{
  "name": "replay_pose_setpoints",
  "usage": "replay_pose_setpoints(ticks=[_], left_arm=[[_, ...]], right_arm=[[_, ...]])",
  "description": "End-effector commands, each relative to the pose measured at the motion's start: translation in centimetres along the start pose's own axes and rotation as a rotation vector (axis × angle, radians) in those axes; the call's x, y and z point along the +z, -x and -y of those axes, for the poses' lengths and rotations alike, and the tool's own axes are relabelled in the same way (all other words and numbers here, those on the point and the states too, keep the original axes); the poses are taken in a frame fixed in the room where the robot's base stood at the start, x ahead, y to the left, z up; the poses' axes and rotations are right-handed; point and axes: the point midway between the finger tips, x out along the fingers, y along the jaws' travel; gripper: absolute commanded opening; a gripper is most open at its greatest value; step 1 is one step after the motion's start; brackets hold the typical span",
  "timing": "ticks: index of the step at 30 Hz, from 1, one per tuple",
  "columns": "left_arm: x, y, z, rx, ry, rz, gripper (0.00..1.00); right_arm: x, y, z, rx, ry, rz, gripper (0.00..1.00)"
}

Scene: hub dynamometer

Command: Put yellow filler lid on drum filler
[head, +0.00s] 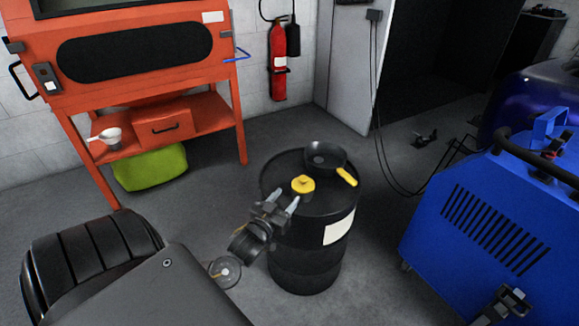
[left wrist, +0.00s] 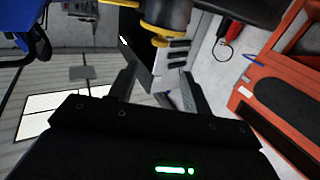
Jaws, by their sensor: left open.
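The yellow filler lid (head: 303,185), a round cap with a raised knob, sits on top of the black drum (head: 305,265), near its front left edge. The drum filler (head: 325,156), a wide black funnel, stands behind it on the drum top, with a yellow piece at its right front. My left gripper (head: 283,202) is open just in front of the lid, its fingers pointing toward it. In the left wrist view yellow parts (left wrist: 161,31) show beyond the open fingers. My right gripper (head: 503,303) is partly in view at the bottom right; its fingers are unclear.
A blue machine (head: 500,225) with vents stands right of the drum. An orange cabinet (head: 135,57) with a lower shelf is at the back left, with a green bag (head: 150,168) beneath. A red extinguisher (head: 278,62) hangs on the wall. Cables lie behind the drum.

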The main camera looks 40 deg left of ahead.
Motion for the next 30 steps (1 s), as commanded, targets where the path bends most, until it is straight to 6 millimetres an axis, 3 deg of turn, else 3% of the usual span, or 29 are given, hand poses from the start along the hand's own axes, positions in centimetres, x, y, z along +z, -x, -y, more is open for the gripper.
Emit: replay_pose_setpoints(ticks=[4,8,11,13,15,18,21,24,30], left_arm=[[0.7,0.3,-0.2,-0.001,-0.002,0.024,0.49],[6.1,2.4,-2.1,0.000,-0.021,0.227,0.49],[12.6,6.5,-4.8,0.029,-0.066,0.500,0.49],[16.8,10.4,-6.9,0.072,-0.109,0.698,0.49],[20.0,14.5,-8.9,0.128,-0.153,0.876,0.49],[22.9,19.9,-11.1,0.213,-0.213,1.083,0.49],[24.4,23.7,-12.6,0.282,-0.258,1.219,0.49],[24.9,25.6,-13.2,0.322,-0.283,1.285,0.49],[25.0,26.0,-13.3,0.332,-0.292,1.299,0.49]], right_arm=[[-0.4,0.0,0.0,0.001,0.000,-0.006,0.43],[-0.7,0.0,-0.1,0.001,0.000,-0.011,0.43],[-0.7,0.1,-0.1,0.001,0.000,-0.011,0.43],[-0.7,0.1,-0.1,0.001,0.000,-0.011,0.43],[-0.6,0.1,-0.1,0.001,0.000,-0.010,0.43],[-0.5,0.1,0.0,0.001,0.000,-0.008,0.43],[-0.3,0.1,0.0,0.000,0.000,-0.005,0.43],[-0.1,0.1,0.0,0.000,-0.001,-0.001,0.43],[0.2,0.0,0.1,-0.001,-0.001,0.004,0.43]])
